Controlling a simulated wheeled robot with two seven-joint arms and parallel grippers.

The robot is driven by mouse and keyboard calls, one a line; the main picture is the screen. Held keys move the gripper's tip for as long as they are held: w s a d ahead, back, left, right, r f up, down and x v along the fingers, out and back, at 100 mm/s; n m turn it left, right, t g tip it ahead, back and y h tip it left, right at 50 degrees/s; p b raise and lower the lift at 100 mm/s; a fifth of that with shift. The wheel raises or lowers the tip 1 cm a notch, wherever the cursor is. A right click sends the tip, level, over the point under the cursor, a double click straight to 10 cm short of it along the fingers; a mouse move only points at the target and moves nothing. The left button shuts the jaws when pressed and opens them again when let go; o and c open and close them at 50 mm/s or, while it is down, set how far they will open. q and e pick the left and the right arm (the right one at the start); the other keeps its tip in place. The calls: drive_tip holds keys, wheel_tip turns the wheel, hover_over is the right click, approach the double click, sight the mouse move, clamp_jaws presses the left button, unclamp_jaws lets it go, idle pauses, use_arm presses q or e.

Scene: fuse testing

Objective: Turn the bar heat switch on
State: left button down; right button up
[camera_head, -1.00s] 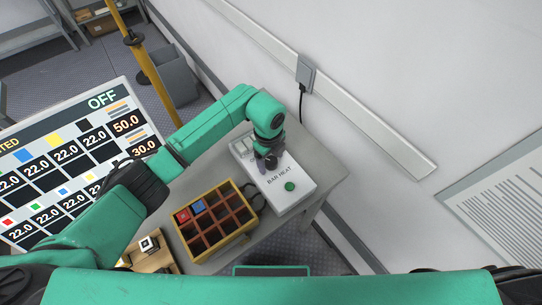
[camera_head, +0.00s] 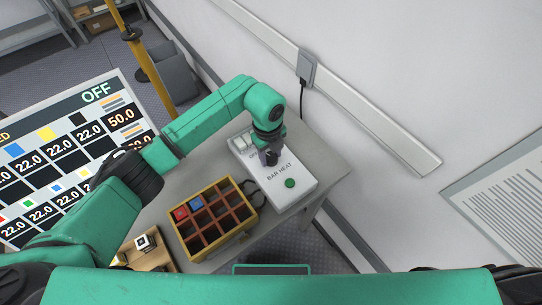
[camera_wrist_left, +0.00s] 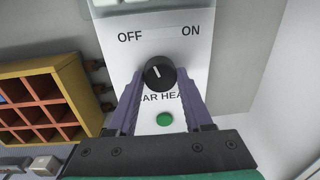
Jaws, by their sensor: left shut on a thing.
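The white bar heat box (camera_head: 292,196) lies on the grey table, with "BAR HEAT" printed on it and a green button (camera_head: 290,183) near its front end. In the left wrist view, its black round switch knob (camera_wrist_left: 160,73) sits below the printed words OFF and ON. The knob's white mark points up and slightly left, toward the OFF side. My left gripper (camera_wrist_left: 160,84) is shut on the knob, one finger on each side. In the head view the gripper (camera_head: 270,157) covers the knob. My right gripper does not show.
A yellow divided crate (camera_head: 241,236) with a red and a blue block stands beside the box. A wooden piece (camera_head: 160,262) lies at the table's front left. A screen (camera_head: 62,165) reading OFF is at left. The wall (camera_head: 400,80) is close behind.

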use_arm(q)
drive_tip(key=m+b, duration=0.6)
drive_tip(key=shift+w+f, duration=0.15)
drive_tip(key=shift+f, duration=0.05)
drive_tip(key=m+b, duration=0.2)
drive_tip(key=shift+r+m+b, duration=0.15)
drive_tip(key=shift+m+b, duration=0.2)
drive_tip(key=shift+m, duration=0.05)
drive_tip(key=shift+r+m+b, duration=0.1)
drive_tip(key=shift+m+b, duration=0.25)
drive_tip(key=shift+m, duration=0.15)
drive_tip(key=shift+g, duration=0.3)
drive_tip(key=shift+r, duration=0.1)
drive_tip(key=shift+c, duration=1.6)
unclamp_jaws()
